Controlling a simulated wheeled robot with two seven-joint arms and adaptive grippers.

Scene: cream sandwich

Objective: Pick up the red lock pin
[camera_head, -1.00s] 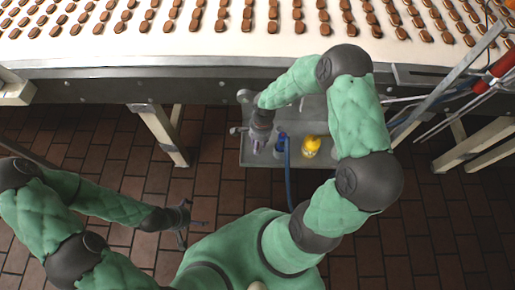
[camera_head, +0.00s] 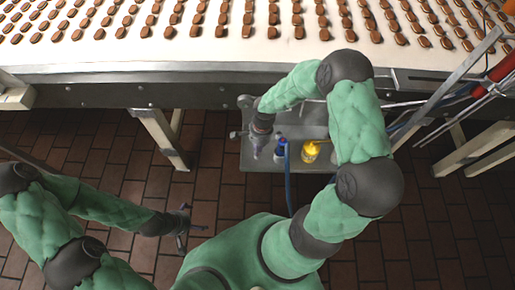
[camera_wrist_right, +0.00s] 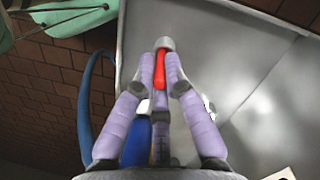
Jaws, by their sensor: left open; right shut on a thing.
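The red lock pin (camera_wrist_right: 160,77) shows in the right wrist view as a narrow red piece with a grey rounded end. My right gripper (camera_wrist_right: 159,66) is shut on it, with one pale jointed finger on each side. Its lower part is hidden between the fingers. In the head view my right gripper (camera_head: 257,145) is over the left part of a grey metal tray (camera_head: 262,165); the pin cannot be made out there. My left gripper (camera_head: 184,230) is open and empty over the brick floor, away from the tray.
A blue container (camera_head: 281,150) and a yellow can (camera_head: 310,152) stand on the tray right of my right gripper. A blue hose (camera_head: 288,190) hangs over the tray's front edge. A conveyor (camera_head: 200,60) with rows of biscuits runs behind. Metal rods (camera_head: 450,125) are at the right.

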